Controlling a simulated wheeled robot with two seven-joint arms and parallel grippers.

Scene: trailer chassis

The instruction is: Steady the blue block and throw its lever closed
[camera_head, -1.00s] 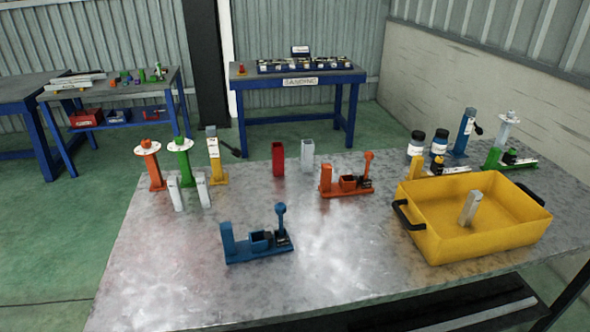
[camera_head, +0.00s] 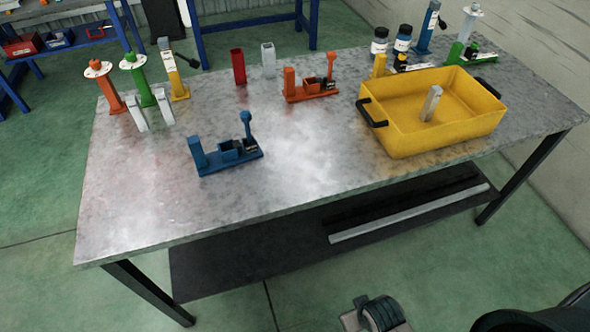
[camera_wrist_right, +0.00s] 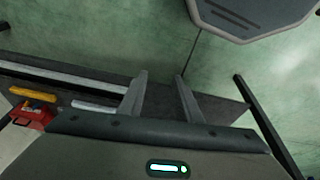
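The blue block (camera_head: 225,155) stands on the metal table, left of its middle and towards the front edge. It has a tall post at its left end, an open box-shaped middle, and a lever (camera_head: 247,126) with a round knob standing upright at its right end. Nothing touches it. My right gripper (camera_wrist_right: 160,88) shows in the right wrist view with its two fingers apart and nothing between them, above the floor and a dark shelf. My left gripper is not in view.
An orange lever block (camera_head: 311,90) stands farther back. A yellow bin (camera_head: 435,140) with black handles stands to the right, holding a grey bar. A red tube (camera_head: 238,67), a grey tube and several stands line the back. The table (camera_head: 300,190) is clear around the blue block.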

